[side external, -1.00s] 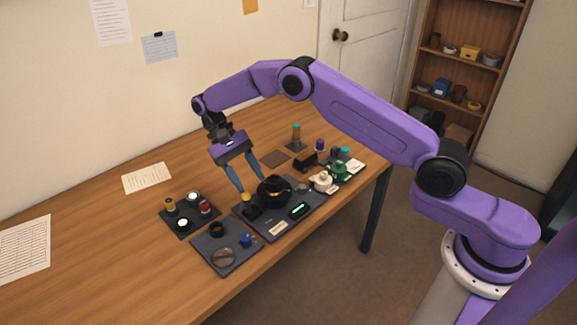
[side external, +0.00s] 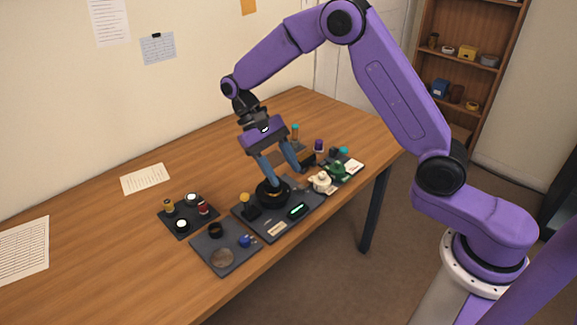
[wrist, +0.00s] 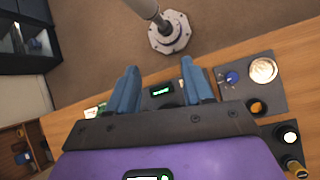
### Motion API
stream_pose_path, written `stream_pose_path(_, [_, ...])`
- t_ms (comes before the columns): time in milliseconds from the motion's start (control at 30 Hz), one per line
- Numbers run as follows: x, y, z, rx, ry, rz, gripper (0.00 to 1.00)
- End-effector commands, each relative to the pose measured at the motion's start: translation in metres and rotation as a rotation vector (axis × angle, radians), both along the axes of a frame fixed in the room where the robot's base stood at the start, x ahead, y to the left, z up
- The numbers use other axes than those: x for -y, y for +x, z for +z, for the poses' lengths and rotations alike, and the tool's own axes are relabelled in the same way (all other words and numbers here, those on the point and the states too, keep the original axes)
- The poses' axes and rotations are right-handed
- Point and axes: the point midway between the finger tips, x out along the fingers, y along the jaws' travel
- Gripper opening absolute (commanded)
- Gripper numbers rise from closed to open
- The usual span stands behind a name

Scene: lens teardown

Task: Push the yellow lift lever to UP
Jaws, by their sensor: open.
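The yellow lift lever (side external: 244,197) shows in the side view as a yellow knob on a small black block, at the left end of a dark work plate (side external: 268,232). The knob stands above the block; I cannot read any UP mark. My gripper (side external: 288,177) is open and empty, to the right of the lever and apart from it. Its left finger overlaps the black round lens unit (side external: 272,197) in the picture; I cannot tell whether they touch. The gripper also shows in the wrist view (wrist: 158,67), where the lever is not visible.
A plate with a blue knob (side external: 246,241) lies in front left, and a dark tray of small cylinders (side external: 180,232) sits left. A cream part (side external: 321,181) and a green part (side external: 337,168) stand right. A green display (side external: 297,211) glows on the work plate. The table's left side is mostly clear.

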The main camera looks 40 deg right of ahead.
Motion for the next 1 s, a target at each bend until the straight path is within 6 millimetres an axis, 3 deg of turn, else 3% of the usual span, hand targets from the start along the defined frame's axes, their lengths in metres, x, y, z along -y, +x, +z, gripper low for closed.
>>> stream_pose_path(200, [0.004, -0.015, 0.007, 0.000, 0.000, 0.000, 0.51])
stream_pose_path(567, [0.005, -0.017, 0.008, 0.000, 0.000, 0.000, 0.51])
stream_pose_path(700, [0.005, -0.020, 0.006, -0.011, 0.021, -0.026, 0.05])
stream_pose_path(733, [0.005, -0.022, 0.004, -0.018, 0.037, -0.046, 0.00])
stream_pose_path(867, [0.001, -0.032, -0.005, -0.060, 0.153, -0.208, 0.00])
stream_pose_path(1000, [-0.007, -0.035, -0.013, -0.089, 0.318, -0.496, 0.00])
